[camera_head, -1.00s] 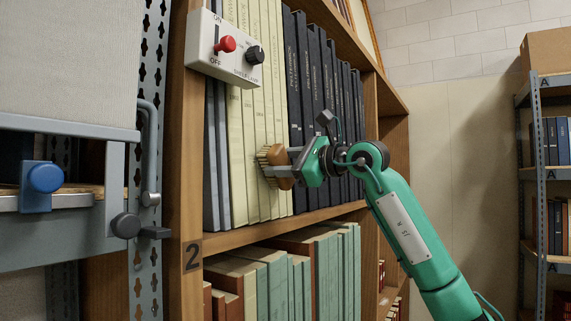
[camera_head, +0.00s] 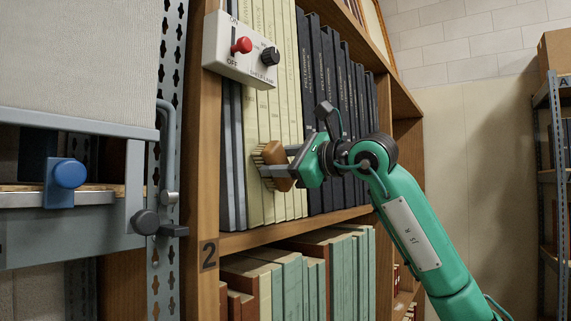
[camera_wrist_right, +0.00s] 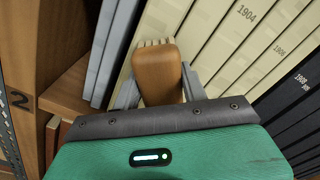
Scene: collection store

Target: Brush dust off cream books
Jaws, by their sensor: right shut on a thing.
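The cream books (camera_head: 276,110) stand upright in a row on the middle shelf, between grey books on the left and dark blue books on the right. They also show in the right wrist view (camera_wrist_right: 222,40). My right gripper (camera_head: 283,168) is shut on the brown wooden handle of a brush (camera_head: 276,157), which also shows in the right wrist view (camera_wrist_right: 158,72). The brush's pale bristles face the spines of the cream books at mid-height and appear to touch them. No dust can be made out. My left gripper is not in view.
A white switch box (camera_head: 241,49) with a red lever and black knob sits on the upper left of the bookcase. The shelf below holds green and cream books (camera_head: 308,275). A grey rack with a blue knob (camera_head: 69,173) stands close at the left.

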